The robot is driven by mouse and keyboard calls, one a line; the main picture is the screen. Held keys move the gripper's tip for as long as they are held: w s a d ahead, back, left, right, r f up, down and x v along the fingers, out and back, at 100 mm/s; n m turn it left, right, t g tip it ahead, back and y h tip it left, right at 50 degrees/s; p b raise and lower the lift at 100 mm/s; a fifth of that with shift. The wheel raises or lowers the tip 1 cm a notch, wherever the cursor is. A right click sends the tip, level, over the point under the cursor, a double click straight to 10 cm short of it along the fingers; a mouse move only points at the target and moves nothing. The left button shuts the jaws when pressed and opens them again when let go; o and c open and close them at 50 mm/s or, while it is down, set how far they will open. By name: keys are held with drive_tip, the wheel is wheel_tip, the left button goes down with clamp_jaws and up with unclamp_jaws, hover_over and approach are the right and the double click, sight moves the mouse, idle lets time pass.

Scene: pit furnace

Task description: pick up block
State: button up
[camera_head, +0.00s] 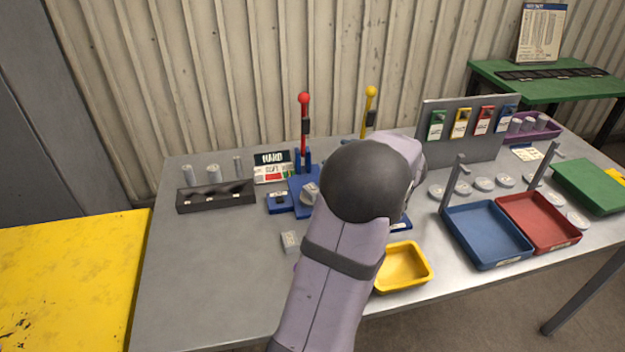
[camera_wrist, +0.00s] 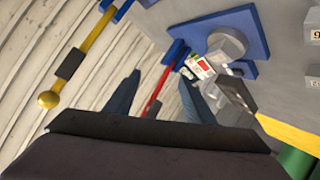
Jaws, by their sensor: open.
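A small grey block (camera_head: 290,241) sits on the grey table (camera_head: 190,290), left of my arm in the head view. My gripper's two fingers (camera_wrist: 160,98) are apart and empty in the wrist view. They point toward the wall and the red lever. In the head view my own arm hides the gripper, so its distance from the block cannot be told.
A red lever (camera_head: 304,130) and a yellow lever (camera_head: 369,110) stand upright at the back. A black rack (camera_head: 215,197) lies at left. A yellow tray (camera_head: 402,268), a blue tray (camera_head: 487,234) and a red tray (camera_head: 538,221) are at right. The table's front left is clear.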

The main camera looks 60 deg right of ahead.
drive_tip(key=s+a+f+m, duration=0.1)
drive_tip(key=a+f, duration=0.1)
drive_tip(key=s+a+f+m+t, duration=0.1)
drive_tip(key=a+f+m, duration=0.1)
drive_tip(key=a, duration=0.1)
drive_tip(key=a+f+m+y, duration=0.1)
drive_tip(key=a+f, duration=0.2)
drive_tip(key=shift+s+m, duration=0.3)
drive_tip(key=shift+s, duration=0.1)
drive_tip(key=shift+p+x, duration=0.65)
drive_tip(key=shift+x, duration=3.05)
drive_tip(key=shift+w+a+r, duration=0.1)
drive_tip(key=shift+a+r, duration=0.05)
drive_tip(key=c, duration=1)
clamp_jaws()
drive_tip(key=shift+r, duration=0.15)
wheel_tip(320, 180, up, 16)
drive_tip(key=p, duration=0.6)
drive_tip(key=shift+p, duration=0.35)
